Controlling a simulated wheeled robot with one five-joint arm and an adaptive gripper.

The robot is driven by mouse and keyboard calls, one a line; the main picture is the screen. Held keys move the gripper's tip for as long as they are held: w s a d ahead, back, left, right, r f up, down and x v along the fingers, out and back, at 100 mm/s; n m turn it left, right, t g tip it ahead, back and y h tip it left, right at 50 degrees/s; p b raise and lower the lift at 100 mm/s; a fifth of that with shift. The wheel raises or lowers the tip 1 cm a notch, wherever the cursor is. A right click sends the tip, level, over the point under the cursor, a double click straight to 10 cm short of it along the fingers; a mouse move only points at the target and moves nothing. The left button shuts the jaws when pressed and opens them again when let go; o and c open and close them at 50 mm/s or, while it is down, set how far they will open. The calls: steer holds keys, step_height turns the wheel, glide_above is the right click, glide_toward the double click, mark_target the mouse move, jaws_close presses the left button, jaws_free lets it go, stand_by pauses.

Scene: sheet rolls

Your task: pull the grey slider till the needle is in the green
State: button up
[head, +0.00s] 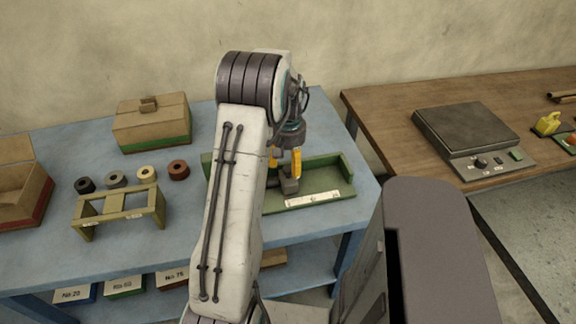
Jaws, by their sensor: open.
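A green tray-like fixture (335,187) with raised walls lies on the right part of the blue table. A grey block (290,186), which looks like the slider, stands in it. My gripper (284,163), with yellow fingers, points down right at the grey block. It is open. I cannot tell whether the fingers touch the block. A white strip with marks (312,198) lies along the fixture's front edge. I cannot make out a needle or a green zone on it. My arm hides the left part of the fixture.
On the blue table (215,245) are a brown box (152,124), several small rolls (147,173), an olive stand (118,210) and an open box (22,196) at far left. A wooden table (385,110) at right holds a scale (467,127) and a yellow weight (547,124).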

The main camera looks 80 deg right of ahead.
steer(key=shift+f, duration=0.8)
jaws_close()
